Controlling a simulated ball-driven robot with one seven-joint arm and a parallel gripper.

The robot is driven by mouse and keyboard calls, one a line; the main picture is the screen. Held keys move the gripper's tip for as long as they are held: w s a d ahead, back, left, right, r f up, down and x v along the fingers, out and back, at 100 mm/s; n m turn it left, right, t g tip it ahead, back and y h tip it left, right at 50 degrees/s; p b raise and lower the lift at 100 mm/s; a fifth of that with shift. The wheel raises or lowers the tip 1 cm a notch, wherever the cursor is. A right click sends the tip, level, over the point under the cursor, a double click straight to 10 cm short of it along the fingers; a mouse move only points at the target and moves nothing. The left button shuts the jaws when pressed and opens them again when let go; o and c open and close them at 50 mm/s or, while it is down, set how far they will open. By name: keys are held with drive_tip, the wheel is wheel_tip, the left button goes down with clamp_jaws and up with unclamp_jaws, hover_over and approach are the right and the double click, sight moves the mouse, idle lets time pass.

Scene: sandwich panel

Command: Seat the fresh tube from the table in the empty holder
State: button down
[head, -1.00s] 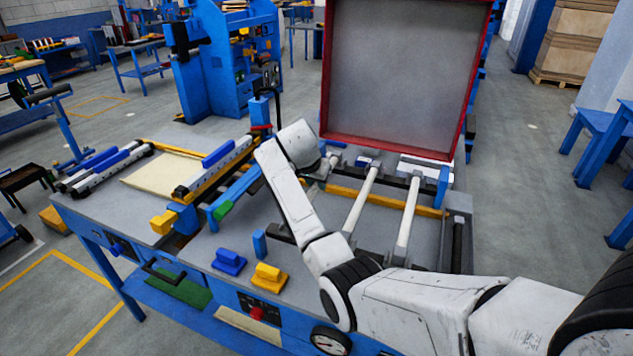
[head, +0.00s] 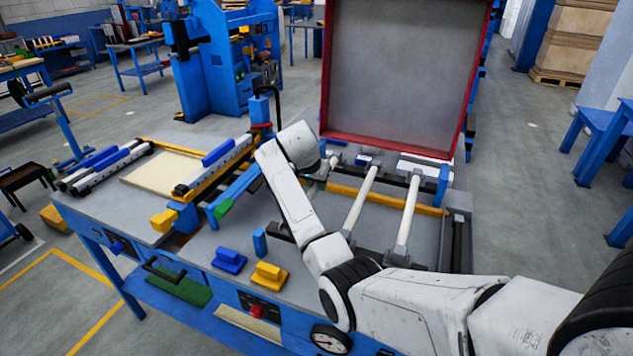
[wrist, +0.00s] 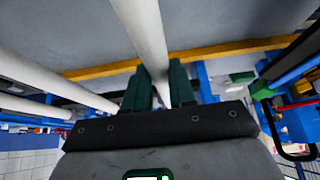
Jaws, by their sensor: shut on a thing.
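My gripper (wrist: 160,80) is shut on a white tube (wrist: 146,30); the tube passes between its two dark green fingers and runs up out of the wrist view. In the head view my arm hides most of the gripper and the held tube. Two other white tubes (head: 360,200) (head: 408,216) lie side by side in the open frame, right of my arm. They also show left of the held tube in the wrist view (wrist: 60,86). A dark holder block (head: 279,232) shows left of my forearm, partly covered. Whether the held tube's ends touch a holder cannot be told.
A raised grey lid with a red rim (head: 400,75) stands behind the open frame. A yellow bar (head: 345,191) crosses under the tubes. Blue (head: 229,260) and yellow (head: 270,276) blocks sit at the bench's front. A railed fixture (head: 225,163) stands left of my arm.

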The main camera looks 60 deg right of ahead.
drive_tip(key=shift+f, duration=0.1)
drive_tip(key=c, duration=0.9)
unclamp_jaws()
drive_tip(key=shift+o, duration=0.2)
drive_tip(key=b+v, duration=0.1)
drive_tip(key=v, duration=0.9)
drive_tip(key=shift+a+r, duration=0.2)
drive_tip(key=shift+r, duration=0.15)
